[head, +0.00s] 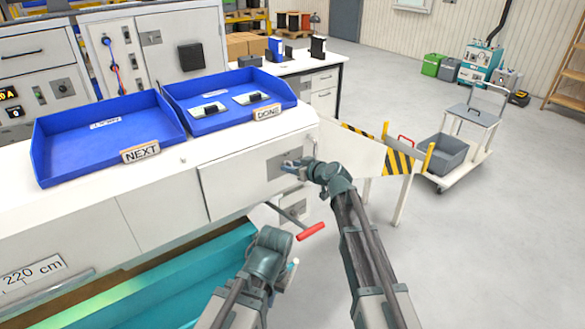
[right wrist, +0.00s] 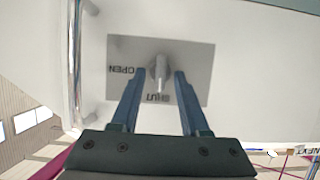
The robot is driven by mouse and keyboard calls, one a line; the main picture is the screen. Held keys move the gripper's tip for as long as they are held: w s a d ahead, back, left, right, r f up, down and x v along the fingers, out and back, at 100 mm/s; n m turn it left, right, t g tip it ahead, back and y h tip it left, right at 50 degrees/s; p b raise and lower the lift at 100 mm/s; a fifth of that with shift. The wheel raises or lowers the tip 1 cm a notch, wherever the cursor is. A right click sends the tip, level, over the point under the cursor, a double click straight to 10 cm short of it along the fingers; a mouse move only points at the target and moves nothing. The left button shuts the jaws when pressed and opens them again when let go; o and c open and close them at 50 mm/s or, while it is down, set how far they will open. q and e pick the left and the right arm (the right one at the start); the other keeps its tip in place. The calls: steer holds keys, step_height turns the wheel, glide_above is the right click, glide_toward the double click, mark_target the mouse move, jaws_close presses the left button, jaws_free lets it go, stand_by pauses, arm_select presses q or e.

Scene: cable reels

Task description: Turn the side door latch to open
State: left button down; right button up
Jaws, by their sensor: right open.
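The side door (head: 235,180) is a white panel on the front of the machine's side. Its latch is a small grey knob (right wrist: 160,72) on a grey plate (right wrist: 196,75), lettered OPEN and, partly hidden, SHUT; the lettering is upside down in the right wrist view. My right gripper (right wrist: 159,92) is open, with one finger on each side of the knob. A narrow gap seems to show at each finger. In the head view the right gripper (head: 291,165) covers much of the latch. My left gripper (head: 289,270) is low and away from the door; its fingers are unclear.
Blue trays marked NEXT (head: 110,135) and DONE (head: 215,122) sit on top of the machine. A red-handled lever (head: 311,232) sticks out below the door. A striped barrier (head: 398,162) and a cart (head: 440,155) stand at right.

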jaws_close()
steer(key=shift+w+d+f+m+g+y+b, duration=0.15)
steer(key=shift+f+m+g+y+b, duration=0.15)
steer(key=shift+m+y+b, duration=1.55)
steer(key=shift+w+d+f+m+g+y+b, duration=0.1)
steer(key=shift+d+f+m+g+y+b, duration=0.35)
steer(key=shift+m+b, duration=1.55)
steer(key=shift+w+a+r+m+g+y+b, duration=0.15)
steer(key=shift+m+y+b, duration=1.05)
steer(key=shift+m, duration=1.65)
